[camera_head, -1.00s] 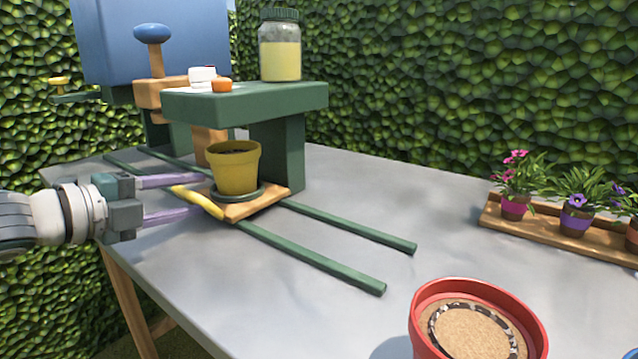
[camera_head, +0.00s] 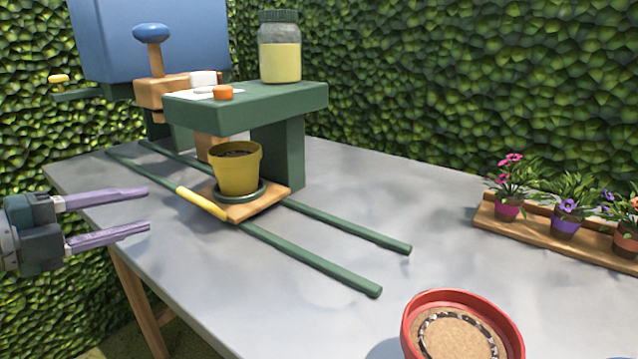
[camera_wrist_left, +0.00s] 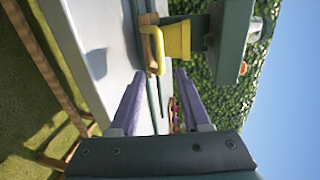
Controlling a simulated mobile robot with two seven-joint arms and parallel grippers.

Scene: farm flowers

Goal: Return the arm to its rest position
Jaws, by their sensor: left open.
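My left gripper (camera_head: 148,209) is open and empty at the left edge of the table, its two purple fingers pointing right. It also shows in the left wrist view (camera_wrist_left: 160,76), with its fingers spread apart. A yellow pot (camera_head: 236,172) with dark fill stands upright on a green saucer on a wooden sliding board (camera_head: 262,206). A yellow handle (camera_head: 202,203) runs along the board's front left edge. There is a clear gap between the fingertips and the handle. My right gripper is not in view.
Two green rails (camera_head: 310,262) run across the grey table (camera_head: 300,310). A green stand (camera_head: 290,102) carries a glass jar (camera_head: 279,50). A red pot (camera_head: 412,322) stands at the front right. Flower pots sit in a wooden tray (camera_head: 487,219). A hedge borders the table behind.

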